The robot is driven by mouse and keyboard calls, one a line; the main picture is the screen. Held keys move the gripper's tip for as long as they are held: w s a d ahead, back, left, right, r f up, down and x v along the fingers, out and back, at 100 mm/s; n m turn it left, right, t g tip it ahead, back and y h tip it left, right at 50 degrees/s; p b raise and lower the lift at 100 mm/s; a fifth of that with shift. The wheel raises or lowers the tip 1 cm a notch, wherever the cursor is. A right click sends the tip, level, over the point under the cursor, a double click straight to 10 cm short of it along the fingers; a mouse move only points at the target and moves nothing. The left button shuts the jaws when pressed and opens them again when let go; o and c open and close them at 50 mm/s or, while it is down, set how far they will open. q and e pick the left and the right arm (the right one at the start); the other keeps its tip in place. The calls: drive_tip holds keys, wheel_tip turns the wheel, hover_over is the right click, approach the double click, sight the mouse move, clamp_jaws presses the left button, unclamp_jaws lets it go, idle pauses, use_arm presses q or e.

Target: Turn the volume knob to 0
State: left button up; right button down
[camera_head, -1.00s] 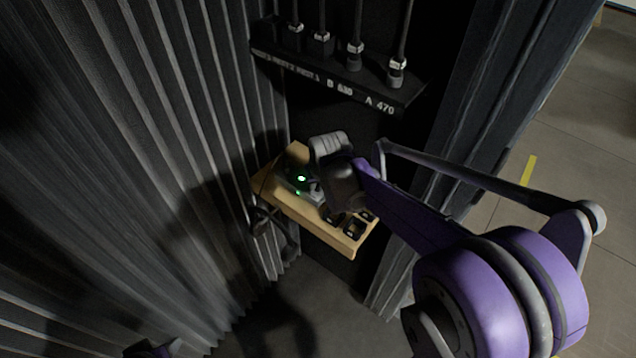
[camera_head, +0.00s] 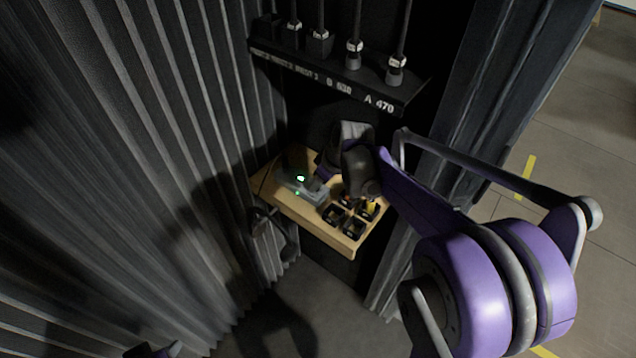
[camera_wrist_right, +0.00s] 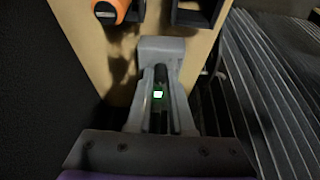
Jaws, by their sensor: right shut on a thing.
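A small grey device (camera_head: 305,188) with green lights sits on a wooden shelf. It also shows in the right wrist view (camera_wrist_right: 160,46), with a lit green display between my fingers. My right gripper (camera_wrist_right: 161,76) is shut there on a dark piece, which I take to be the volume knob (camera_wrist_right: 161,74). The knob's mark and setting cannot be read. In the head view, my right wrist hides the knob and most of the fingers. Part of my left arm shows at the bottom left edge of the head view; its fingers cannot be made out.
The wooden shelf (camera_head: 318,230) also carries black square bins (camera_head: 335,214) beside the device, and an orange-tipped thing (camera_wrist_right: 108,11) is in one. A black rack (camera_head: 330,72) with hanging microphones or cables is above. Corrugated walls (camera_head: 180,150) close in at left.

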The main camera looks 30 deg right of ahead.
drive_tip(key=n, duration=0.2)
drive_tip(key=n+g+y, duration=0.1)
drive_tip(key=n, duration=0.2)
drive_tip(key=shift+w+d+y, duration=0.1)
drive_tip(key=shift+y, duration=0.2)
idle(0.4)
drive_tip(key=c, duration=0.8)
unclamp_jaws()
